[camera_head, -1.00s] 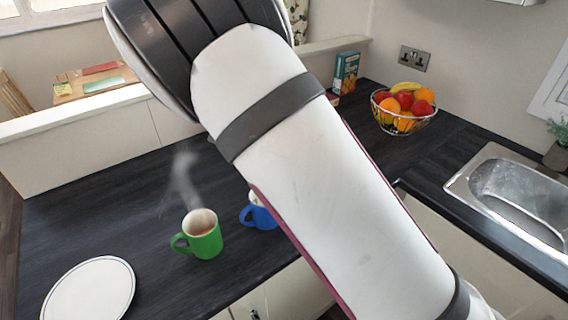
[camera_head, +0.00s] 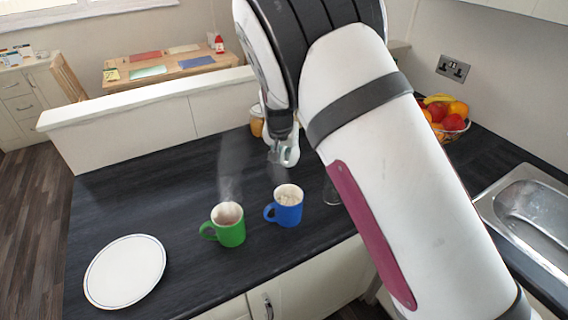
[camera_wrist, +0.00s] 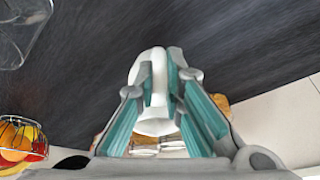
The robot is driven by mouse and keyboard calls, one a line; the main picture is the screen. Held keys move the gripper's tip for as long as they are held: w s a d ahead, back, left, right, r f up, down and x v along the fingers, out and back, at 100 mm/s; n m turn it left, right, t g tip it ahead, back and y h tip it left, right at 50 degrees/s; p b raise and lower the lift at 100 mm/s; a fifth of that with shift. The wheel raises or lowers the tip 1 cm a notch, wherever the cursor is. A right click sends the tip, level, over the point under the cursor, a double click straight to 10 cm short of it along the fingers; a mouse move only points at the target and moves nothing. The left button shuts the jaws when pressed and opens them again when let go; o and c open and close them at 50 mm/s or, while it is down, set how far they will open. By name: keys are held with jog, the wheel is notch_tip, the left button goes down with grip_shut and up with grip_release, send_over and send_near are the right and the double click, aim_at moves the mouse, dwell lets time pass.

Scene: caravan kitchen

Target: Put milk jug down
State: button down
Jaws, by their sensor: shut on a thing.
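My gripper (camera_wrist: 160,95) is shut on a white piece of the milk jug (camera_wrist: 153,120), which sits between the teal-lined fingers in the wrist view. The gripper (camera_head: 284,152) also shows in the head view, low over the dark worktop behind the mugs. Most of the jug is hidden by my gripper and arm. I cannot tell whether its base touches the worktop (camera_head: 180,190). A blue mug (camera_head: 287,208) and a steaming green mug (camera_head: 229,226) stand upright in front of the gripper, apart from it.
A white plate (camera_head: 125,271) lies at the worktop's left. A clear glass (camera_head: 331,193) stands beside my arm. A jar with orange contents (camera_head: 256,122) is just behind the gripper. A fruit bowl (camera_head: 456,128) and sink (camera_head: 535,212) are at right. The worktop left of the gripper is bare.

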jog(key=shift+f+p, duration=0.3)
jog(key=shift+f, duration=1.6)
jog(key=c, duration=1.7)
grip_release()
jog(key=shift+f, duration=0.15)
jog(key=v, duration=1.2)
jog(key=shift+r, duration=0.25)
